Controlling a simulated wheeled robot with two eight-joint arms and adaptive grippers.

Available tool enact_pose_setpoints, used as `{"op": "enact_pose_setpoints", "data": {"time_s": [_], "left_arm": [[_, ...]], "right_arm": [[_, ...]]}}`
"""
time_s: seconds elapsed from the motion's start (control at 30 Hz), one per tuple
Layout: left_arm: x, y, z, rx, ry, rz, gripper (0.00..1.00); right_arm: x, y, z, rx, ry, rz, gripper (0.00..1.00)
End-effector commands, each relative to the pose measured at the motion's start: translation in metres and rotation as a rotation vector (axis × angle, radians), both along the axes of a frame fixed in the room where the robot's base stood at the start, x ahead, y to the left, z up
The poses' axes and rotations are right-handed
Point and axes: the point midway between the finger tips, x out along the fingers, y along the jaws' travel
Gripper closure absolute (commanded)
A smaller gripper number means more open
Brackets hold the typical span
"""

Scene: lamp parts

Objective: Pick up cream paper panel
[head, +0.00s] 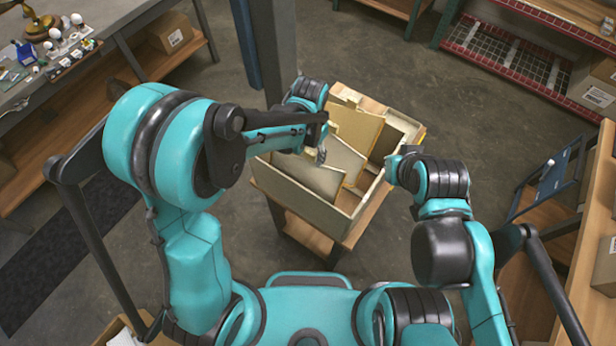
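An open cream box (345,222) stands on a small wooden table in the middle of the head view, with several flat panels inside. A pale cream panel (312,176) leans in its left front part. A yellower panel (357,132) stands behind it. I cannot tell for sure which one is the cream paper panel. My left gripper (320,154) is over the box, close to the panels. It is small and partly hidden by my wrist, so its opening and any contact are unclear. My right arm ends at the box's right side; its gripper does not show.
A workbench with bulbs and a brass lamp part (40,25) is at the upper left. A red-edged rack (510,60) stands at the upper right. Open floor surrounds the table.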

Motion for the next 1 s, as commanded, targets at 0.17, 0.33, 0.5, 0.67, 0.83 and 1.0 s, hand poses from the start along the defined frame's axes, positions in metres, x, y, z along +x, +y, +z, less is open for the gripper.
{"op": "enact_pose_setpoints", "data": {"time_s": [0.17,0.33,0.5,0.67,0.83,1.0], "left_arm": [[0.0,0.0,0.0,0.0,0.0,0.0,1.0],[0.0,0.0,0.0,0.0,0.0,0.0,1.0],[0.0,0.0,0.002,0.0,0.0,0.0,1.0],[0.0,0.0,0.013,0.0,0.0,0.0,1.0],[0.0,0.0,0.04,0.0,0.0,0.0,1.0],[0.0,0.0,0.078,0.0,0.0,0.0,1.0]], "right_arm": [[0.0,0.0,0.0,0.0,0.0,0.0,1.0],[0.0,0.0,0.0,0.0,0.0,0.0,1.0],[0.0,0.0,0.0,0.0,0.0,0.0,1.0],[0.0,0.0,0.0,0.0,0.0,0.0,1.0],[0.0,0.0,0.0,0.0,0.0,0.0,1.0],[0.0,0.0,0.0,0.0,0.0,0.0,1.0]]}}
